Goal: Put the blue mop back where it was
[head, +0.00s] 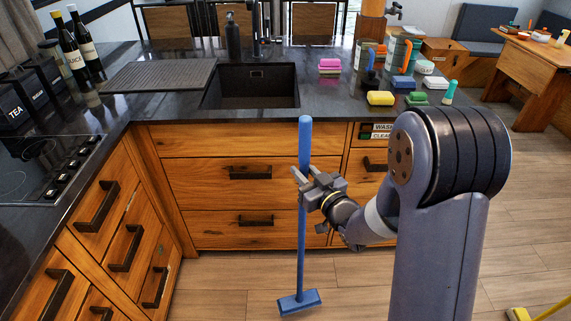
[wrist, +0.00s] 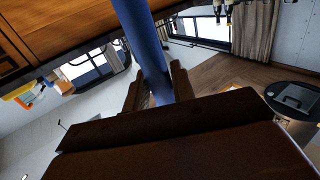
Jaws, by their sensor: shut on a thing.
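The blue mop (head: 301,245) stands upright in the head view, in front of the wooden drawers below the sink. Its long handle rises to about counter height, and its flat blue head (head: 299,302) is low, at or just above the floor; I cannot tell if it touches. My gripper (head: 305,186) is shut on the upper part of the handle. In the wrist view the blue handle (wrist: 146,48) runs between the two fingers (wrist: 152,95) of my gripper. The mop head is out of the wrist view.
Wooden drawers (head: 230,172) stand close behind the mop, and the dark counter holds a sink (head: 255,88). Sponges, including a yellow one (head: 380,98), lie at the counter's right. A yellow tool (head: 520,313) lies at the lower right. Wooden floor (head: 220,290) is free around the mop head.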

